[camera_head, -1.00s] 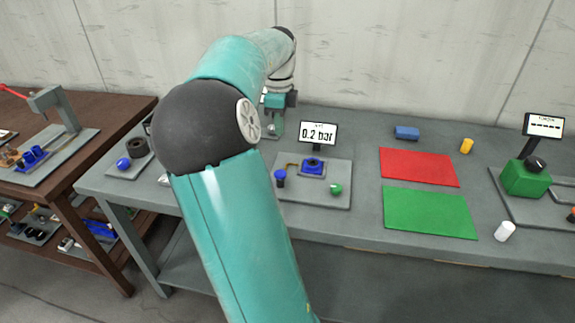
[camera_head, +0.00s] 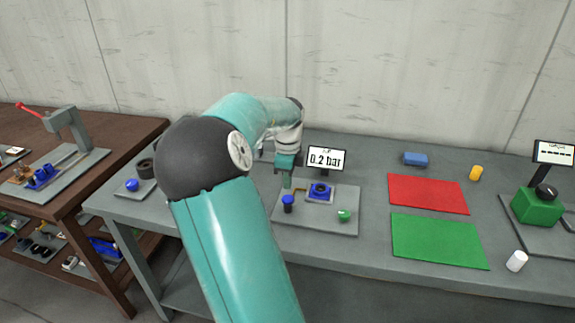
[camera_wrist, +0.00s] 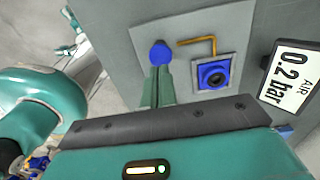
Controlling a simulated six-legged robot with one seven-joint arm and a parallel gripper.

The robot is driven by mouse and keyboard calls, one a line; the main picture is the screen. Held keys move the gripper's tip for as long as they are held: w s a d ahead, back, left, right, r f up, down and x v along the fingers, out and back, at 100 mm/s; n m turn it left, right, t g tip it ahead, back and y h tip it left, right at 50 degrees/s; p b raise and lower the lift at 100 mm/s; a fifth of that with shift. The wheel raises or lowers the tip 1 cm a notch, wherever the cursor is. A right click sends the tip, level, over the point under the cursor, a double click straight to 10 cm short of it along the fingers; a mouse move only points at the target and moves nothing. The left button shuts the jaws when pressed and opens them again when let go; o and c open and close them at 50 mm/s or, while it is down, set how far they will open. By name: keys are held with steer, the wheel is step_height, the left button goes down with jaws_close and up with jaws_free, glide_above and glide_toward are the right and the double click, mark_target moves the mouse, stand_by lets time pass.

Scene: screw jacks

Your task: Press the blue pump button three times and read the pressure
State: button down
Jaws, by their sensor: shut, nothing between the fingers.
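The blue pump button (camera_head: 288,198) stands on the left of a grey plate (camera_head: 330,225) on the bench. It also shows as a round blue cap in the wrist view (camera_wrist: 160,54). My gripper (camera_head: 286,184) is shut and empty; in the wrist view its fingertips (camera_wrist: 160,72) line up with the button's near edge. I cannot tell whether they touch it. The display (camera_head: 325,159) reads 0.2 bar, and the wrist view shows it too (camera_wrist: 291,76), with the word AIR. A blue round fitting (camera_head: 319,190) sits on the plate, and a brass pipe (camera_wrist: 198,42) runs beside it.
A green knob (camera_head: 344,215) sits at the plate's front right. Right of it lie a red mat (camera_head: 428,194) and a green mat (camera_head: 438,241). A blue block (camera_head: 415,159), yellow cylinder (camera_head: 475,173) and white cylinder (camera_head: 516,261) stand around them.

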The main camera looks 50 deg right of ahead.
mark_target(288, 198)
steer(key=shift+f, duration=2.05)
